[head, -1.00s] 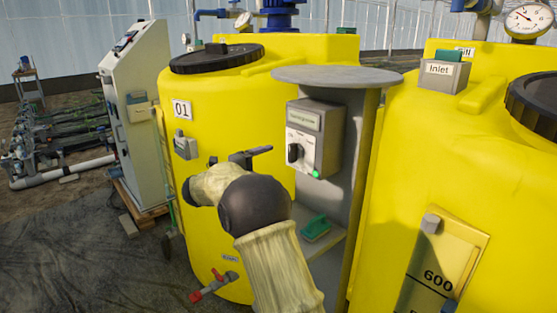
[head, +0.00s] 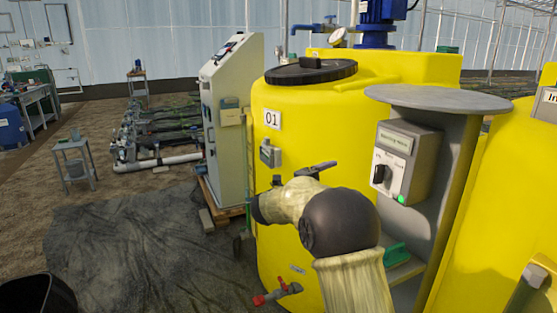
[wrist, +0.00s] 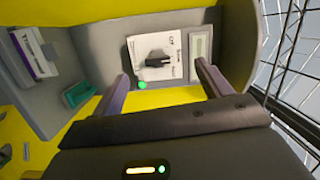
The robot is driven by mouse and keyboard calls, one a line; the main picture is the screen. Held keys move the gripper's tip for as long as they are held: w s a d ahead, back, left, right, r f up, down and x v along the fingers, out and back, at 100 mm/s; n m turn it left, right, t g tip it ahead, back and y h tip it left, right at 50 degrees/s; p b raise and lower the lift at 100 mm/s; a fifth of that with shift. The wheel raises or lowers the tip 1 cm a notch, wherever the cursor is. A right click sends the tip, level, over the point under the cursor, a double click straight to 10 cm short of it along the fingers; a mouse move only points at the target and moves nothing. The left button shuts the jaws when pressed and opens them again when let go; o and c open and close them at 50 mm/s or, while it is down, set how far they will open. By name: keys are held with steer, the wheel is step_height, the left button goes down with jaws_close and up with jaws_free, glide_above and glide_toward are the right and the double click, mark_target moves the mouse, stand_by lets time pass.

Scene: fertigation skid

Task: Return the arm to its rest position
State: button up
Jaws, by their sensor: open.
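My arm is bent in front of the yellow tank marked 01 (head: 285,180) in the head view. Part of my gripper (head: 317,170) shows there beyond the dark arm joint. In the wrist view my gripper (wrist: 160,88) has its two fingers spread wide with nothing between them. Beyond the fingers is a grey control box with a black rotary knob (wrist: 157,61) on a white plate and a green light (wrist: 142,85). The control box (head: 408,160) also shows in the head view, to the right of my gripper and apart from it.
A grey round-topped post (head: 445,98) carries the box. A second yellow tank (head: 500,200) stands at the right. A white cabinet (head: 232,130) stands left of tank 01. A red-handled valve (head: 272,294) sticks out low. The floor at left (head: 130,240) is mostly clear.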

steer(key=s+a+f+n+t+y, duration=0.2)
steer(key=s+a+f+n+y, duration=0.15)
steer(key=n+y, duration=0.45)
steer(key=s+a+f+n+t+y, duration=0.1)
steer(key=s+a+f+n+y, duration=0.35)
steer(key=n, duration=0.65)
steer(key=s+d+f+n+g+y, duration=0.15)
steer(key=s+f+n+g, duration=0.45)
steer(key=s, duration=0.7)
steer(key=s+d+f+n+g+y, duration=0.1)
steer(key=s+d+f+n+g, duration=0.2)
steer(key=s+f, duration=0.7)
step_height(320, 180, up, 31)
steer(key=s+a+g+p, duration=0.1)
steer(key=s+p, duration=0.1)
steer(key=p, duration=2.6)
steer(key=shift+s, duration=0.25)
steer(key=shift+f, duration=0.1)
